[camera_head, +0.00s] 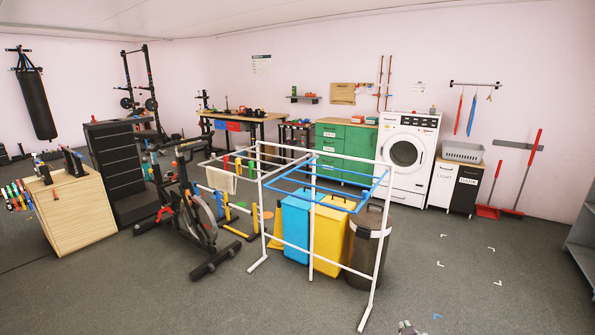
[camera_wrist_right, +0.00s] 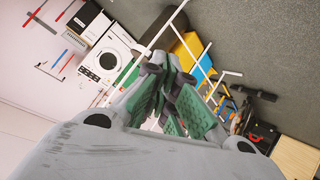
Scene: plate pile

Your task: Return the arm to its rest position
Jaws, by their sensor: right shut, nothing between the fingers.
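My right gripper (camera_wrist_right: 172,100) shows in the right wrist view, with grey fingers and green ribbed pads. Its fingers are shut and hold nothing. A small grey tip of it (camera_head: 409,328) shows at the bottom edge of the head view, over bare floor; the rest of that arm is out of the picture. My left gripper is not in either view. No plate or pile of plates shows.
A white drying rack (camera_head: 370,292) with blue rails stands ahead, with blue (camera_head: 295,228) and yellow (camera_head: 328,240) bins and a dark bin (camera_head: 366,250) at it. An exercise bike (camera_head: 196,222) stands left of it.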

